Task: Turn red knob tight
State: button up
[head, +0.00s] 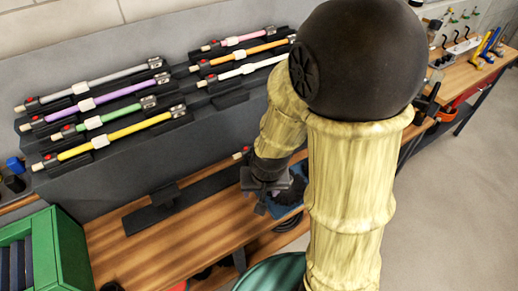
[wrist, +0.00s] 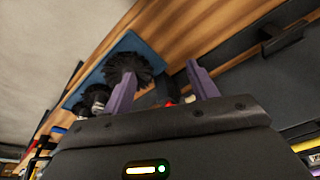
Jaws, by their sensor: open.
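My gripper (head: 266,192) is low over the wooden bench in the head view, with my arm hiding much of the area around it. In the wrist view its two purple fingers (wrist: 161,78) stand apart, open. A small red part (wrist: 170,103), which may be the red knob, shows low between the fingers beside a pale piece, mostly hidden by the gripper body. A small red part (head: 238,155) also shows just above the gripper in the head view. I cannot tell whether the fingers touch it. A black round brush head (wrist: 133,66) lies behind the left finger.
A blue tray (wrist: 90,80) lies under the brush head. Coloured rods with red parts, such as a yellow rod (head: 122,134), rest on the dark sloped rack (head: 215,128). An empty dark holder (head: 165,200) is left of my gripper. A green crate (head: 72,255) stands at lower left.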

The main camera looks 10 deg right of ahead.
jog(key=f+m+h, duration=0.1)
jog(key=f, duration=0.3)
jog(key=w+a+f+m+t+h, duration=0.1)
jog(key=f+m+h, duration=0.1)
jog(key=f, duration=0.3)
jog(key=a+f+m+t+h, duration=0.1)
jog(key=f+h, duration=0.1)
jog(key=f, duration=0.3)
jog(key=shift+w+a+m+b, duration=0.1)
jog(key=shift+w+m+b, duration=0.15)
jog(key=shift+m+b, duration=0.05)
jog(key=shift+w+d+f+t+h, duration=0.2)
jog(key=shift+d+t+h, duration=0.1)
jog(key=shift+t+h, duration=0.3)
jog(key=t, duration=0.1)
jog(key=w+r+t+h, duration=0.1)
jog(key=t, duration=0.1)
jog(key=w+r+t+h, duration=0.1)
jog(key=t, duration=0.1)
jog(key=shift+d+r, duration=0.25)
jog(key=r+t, duration=0.1)
jog(key=a+r+t, duration=0.1)
jog(key=r+t, duration=0.1)
jog(key=w+a+r+n+t, duration=0.1)
jog(key=r+t, duration=0.1)
jog(key=shift+a+r, duration=0.15)
jog(key=shift+a, duration=0.1)
jog(key=shift+s, duration=0.1)
